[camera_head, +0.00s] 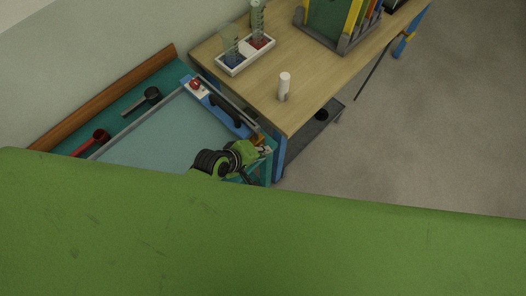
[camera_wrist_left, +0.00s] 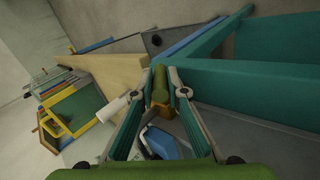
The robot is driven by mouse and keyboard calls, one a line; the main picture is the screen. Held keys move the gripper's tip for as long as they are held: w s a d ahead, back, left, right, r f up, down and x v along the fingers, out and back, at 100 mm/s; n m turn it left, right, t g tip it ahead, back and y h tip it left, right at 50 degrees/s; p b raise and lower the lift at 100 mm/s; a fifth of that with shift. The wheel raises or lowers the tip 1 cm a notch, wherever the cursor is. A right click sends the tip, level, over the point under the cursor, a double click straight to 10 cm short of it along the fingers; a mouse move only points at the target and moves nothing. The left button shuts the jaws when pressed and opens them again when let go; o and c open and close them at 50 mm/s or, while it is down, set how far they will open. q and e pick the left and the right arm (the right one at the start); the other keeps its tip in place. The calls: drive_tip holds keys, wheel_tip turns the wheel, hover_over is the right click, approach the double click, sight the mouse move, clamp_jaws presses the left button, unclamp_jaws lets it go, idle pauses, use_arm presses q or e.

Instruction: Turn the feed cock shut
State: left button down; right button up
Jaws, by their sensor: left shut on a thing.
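The feed cock appears to be the small brass-brown piece (camera_wrist_left: 159,84) between my left gripper's fingers in the left wrist view. In the head view an orange-brown bit (camera_head: 258,140) shows at the near right corner of the flume tray (camera_head: 165,134). My left gripper (camera_head: 264,151) is at that corner, and in the left wrist view its fingers (camera_wrist_left: 162,78) are shut on the brass piece from both sides. The angle of the cock's handle cannot be told clearly. My right gripper is in neither view.
A blue panel (camera_head: 232,121) with a black handle and a red knob (camera_head: 195,85) lies along the tray's right side. A wooden table (camera_head: 290,108) beside it carries a white bottle (camera_head: 284,86) and a white rack (camera_head: 245,55). Open floor lies to the right.

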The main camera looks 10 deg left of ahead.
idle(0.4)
use_arm(q)
drive_tip(key=c, duration=2)
unclamp_jaws()
drive_tip(key=v, duration=1.2)
drive_tip(key=shift+s+a+f, duration=0.1)
drive_tip(key=shift+s, duration=0.05)
